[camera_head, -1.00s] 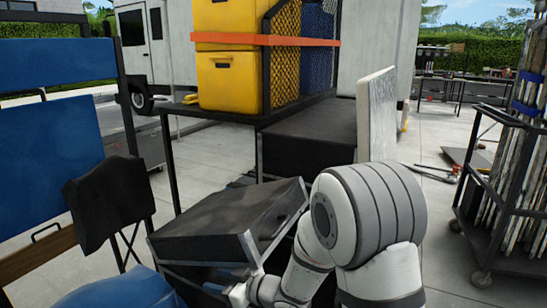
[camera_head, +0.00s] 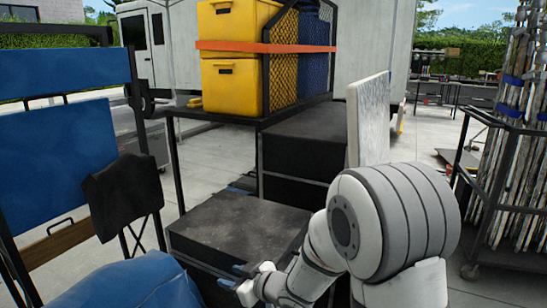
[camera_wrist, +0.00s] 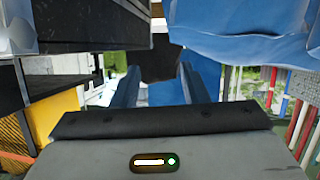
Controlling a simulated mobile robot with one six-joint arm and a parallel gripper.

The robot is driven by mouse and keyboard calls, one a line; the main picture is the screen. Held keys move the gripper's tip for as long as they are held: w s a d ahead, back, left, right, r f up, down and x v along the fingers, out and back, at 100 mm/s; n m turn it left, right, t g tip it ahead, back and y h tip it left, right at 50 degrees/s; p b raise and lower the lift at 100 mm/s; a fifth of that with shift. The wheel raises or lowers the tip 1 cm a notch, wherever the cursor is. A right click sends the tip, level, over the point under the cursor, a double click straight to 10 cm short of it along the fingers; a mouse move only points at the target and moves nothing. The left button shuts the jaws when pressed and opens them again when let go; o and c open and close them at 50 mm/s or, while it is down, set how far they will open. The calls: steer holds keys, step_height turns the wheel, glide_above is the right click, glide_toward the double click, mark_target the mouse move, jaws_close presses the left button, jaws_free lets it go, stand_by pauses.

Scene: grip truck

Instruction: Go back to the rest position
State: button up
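My gripper (camera_head: 234,276) is low in the head view, just in front of the near side of a black case (camera_head: 240,228). In the wrist view its two blue fingers (camera_wrist: 156,88) stand apart with nothing held between them, so it is open. The black case has a flat dark top and lies level on the cart. Its lower front is partly hidden by my arm, and I cannot tell whether a finger touches it.
Yellow crates (camera_head: 232,85) with an orange strap stand on the cart behind the case. A larger black case (camera_head: 300,165) and a pale panel (camera_head: 368,120) are behind my arm. Blue cloth (camera_head: 125,285) lies at lower left. A rack of poles (camera_head: 515,150) stands right, with paving between.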

steer(key=s+d+r+m+h+p, duration=0.25)
steer(key=d+r+h+p, duration=0.2)
steer(key=d+r, duration=0.4)
steer(key=s+d+r+m+h+p, duration=0.1)
steer(key=d+r+m+h+p, duration=0.35)
steer(key=d, duration=0.65)
steer(key=s+d+r+m+g+h+p, duration=0.1)
steer(key=s+d+r+m+g+p, duration=0.1)
steer(key=s, duration=0.8)
steer(key=s+d+r+m+g+h+p, duration=0.1)
steer(key=s+d+r+m+g+p, duration=0.1)
steer(key=s+r, duration=0.4)
steer(key=s+d+g+p, duration=0.1)
steer(key=s, duration=0.3)
steer(key=shift+d+r+g, duration=0.2)
steer(key=shift+d+g, duration=0.1)
steer(key=shift+g, duration=0.1)
